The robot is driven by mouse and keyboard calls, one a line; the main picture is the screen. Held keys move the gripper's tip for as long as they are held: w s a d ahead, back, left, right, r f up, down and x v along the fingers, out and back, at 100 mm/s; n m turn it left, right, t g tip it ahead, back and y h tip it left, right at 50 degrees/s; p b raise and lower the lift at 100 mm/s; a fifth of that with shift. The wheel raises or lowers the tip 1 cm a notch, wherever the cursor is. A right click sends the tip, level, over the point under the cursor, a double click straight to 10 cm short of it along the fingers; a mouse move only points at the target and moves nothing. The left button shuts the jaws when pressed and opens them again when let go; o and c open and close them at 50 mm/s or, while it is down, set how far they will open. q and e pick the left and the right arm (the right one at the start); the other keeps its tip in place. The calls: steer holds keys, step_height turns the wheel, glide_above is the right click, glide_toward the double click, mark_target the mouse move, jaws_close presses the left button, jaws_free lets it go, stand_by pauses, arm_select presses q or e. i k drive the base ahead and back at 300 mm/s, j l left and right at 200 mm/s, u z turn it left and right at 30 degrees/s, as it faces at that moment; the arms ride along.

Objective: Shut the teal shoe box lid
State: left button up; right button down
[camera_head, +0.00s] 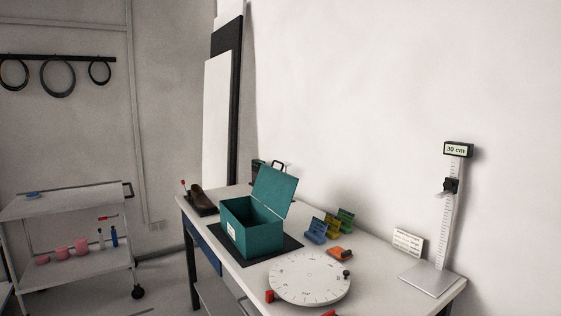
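The teal shoe box (256,236) sits on a dark mat (289,244) on the white table (373,291). Its teal lid (275,188) stands open, raised steeply at the box's back right side. The box's inside is partly visible and looks dark, and a small white label is on its front. Neither of my grippers is in view.
A white round turntable (309,280) stands in front of the box. Blue, yellow and green holders (330,226) and an orange block (340,253) are to its right. A brown shoe (203,198) is behind left. A height gauge (440,262) stands at the right end.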

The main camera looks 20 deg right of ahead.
mark_target(275, 188)
steer(key=i+j, duration=0.25)
steer(key=j, duration=0.3)
steer(key=i+j+z, duration=0.1)
steer(key=i+j, duration=0.35)
steer(key=i+j+z, duration=0.1)
steer(key=i+j, duration=0.25)
steer(key=j, duration=0.2)
